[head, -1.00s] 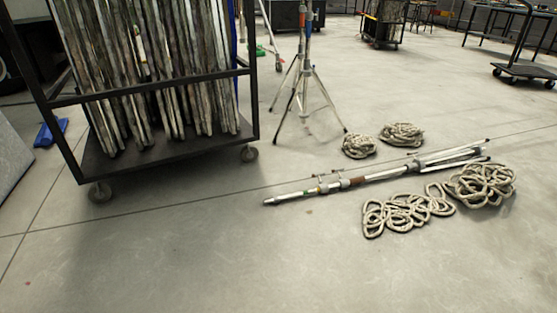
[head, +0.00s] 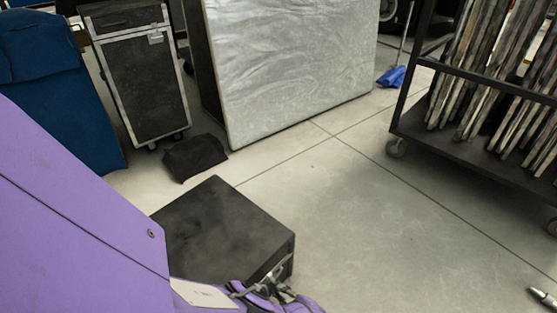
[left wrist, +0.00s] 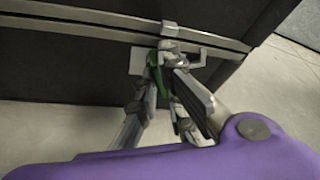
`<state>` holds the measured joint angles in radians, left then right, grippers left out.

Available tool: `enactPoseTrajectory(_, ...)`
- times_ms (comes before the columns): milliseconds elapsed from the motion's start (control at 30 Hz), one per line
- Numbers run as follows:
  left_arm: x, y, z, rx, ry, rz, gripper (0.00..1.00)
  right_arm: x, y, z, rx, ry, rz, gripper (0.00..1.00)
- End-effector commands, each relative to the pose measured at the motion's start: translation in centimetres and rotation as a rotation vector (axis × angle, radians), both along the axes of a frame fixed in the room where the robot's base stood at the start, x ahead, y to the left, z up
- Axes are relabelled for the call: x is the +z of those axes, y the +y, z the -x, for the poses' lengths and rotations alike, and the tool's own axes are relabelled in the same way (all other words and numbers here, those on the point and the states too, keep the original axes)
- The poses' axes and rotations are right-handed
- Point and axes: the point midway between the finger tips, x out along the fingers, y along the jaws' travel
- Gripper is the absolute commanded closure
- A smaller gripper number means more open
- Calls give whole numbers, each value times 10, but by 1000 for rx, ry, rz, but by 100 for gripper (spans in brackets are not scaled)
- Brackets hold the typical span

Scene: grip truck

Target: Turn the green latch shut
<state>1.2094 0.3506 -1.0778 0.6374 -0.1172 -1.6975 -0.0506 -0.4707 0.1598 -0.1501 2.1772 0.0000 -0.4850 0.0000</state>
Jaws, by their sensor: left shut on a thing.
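The green latch (left wrist: 153,62) shows in the left wrist view on the metal-railed front of a dark case (left wrist: 60,62). A dark box (head: 225,225), probably the same case, stands on the floor in the head view. My left gripper (left wrist: 162,70) is shut on the green latch, and its fingers hide part of it. In the head view my left gripper (head: 274,292) is low at the box's front right corner; the latch cannot be made out there.
A black bag (head: 194,157) lies behind the box. A metal-edged case (head: 147,90) on casters and a large silver-faced panel (head: 290,65) stand farther back. A cart of boards (head: 470,145) is at right. The floor between box and cart is clear.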

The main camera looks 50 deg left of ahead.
Motion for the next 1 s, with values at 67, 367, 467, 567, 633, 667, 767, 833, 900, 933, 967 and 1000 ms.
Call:
enactPoseTrajectory(67,-1,-2,3,2,-68,-5,100,1,0,2,0,3,1,73)
enactPoseTrajectory(367,-4,-2,4,2,-353,-32,100,-4,0,3,-2,6,1,73)
enactPoseTrajectory(467,-4,-2,4,1,-448,-41,100,-7,0,1,-2,4,0,73)
enactPoseTrajectory(567,-5,-2,4,2,-541,-51,100,-10,0,-2,-2,1,-1,73)
enactPoseTrajectory(633,-6,-2,4,3,-606,-57,100,-13,1,-6,-1,-4,-2,73)
enactPoseTrajectory(667,-6,-2,4,2,-636,-59,100,-15,1,-8,0,-6,-2,73)
enactPoseTrajectory(767,-7,-2,4,2,-732,-69,100,-20,3,-13,1,-13,-4,73)
enactPoseTrajectory(833,-7,-2,4,2,-797,-75,100,-24,3,-16,1,-15,-5,73)
enactPoseTrajectory(900,-7,-3,4,2,-860,-80,100,-28,3,-17,2,-14,-6,73)
enactPoseTrajectory(933,-7,-3,4,2,-886,-83,100,-29,3,-17,2,-13,-5,73)
enactPoseTrajectory(967,-7,-3,4,1,-911,-85,100,-30,3,-17,2,-13,-5,73)
enactPoseTrajectory(1000,-6,-3,3,1,-940,-88,100,-31,3,-18,2,-12,-5,73)
